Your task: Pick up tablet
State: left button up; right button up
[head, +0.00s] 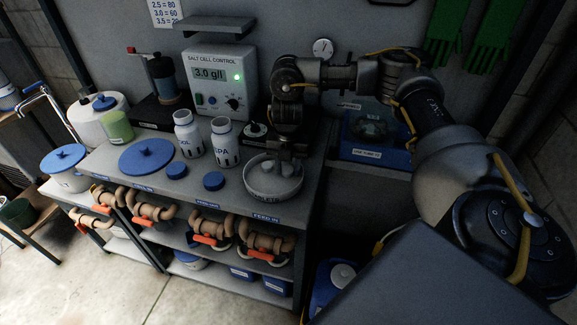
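My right gripper (287,152) points down over the back right of a round, shallow grey dish (272,193) at the right end of the bench. The gripper is dark and small here, so I cannot see whether its fingers are open or touch anything. I cannot clearly make out a tablet; pale shapes show inside the dish, partly hidden by the gripper. My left gripper is not in view.
Two white bottles (188,140) (224,145), blue caps (214,181) and a large blue lid (147,157) stand left of the dish on the bench (190,190). The salt cell control box (219,78) is behind. Pipes with orange-handled valves (205,239) run below the front edge.

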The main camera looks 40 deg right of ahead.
jog(key=c, duration=0.6)
jog(key=shift+r, duration=0.15)
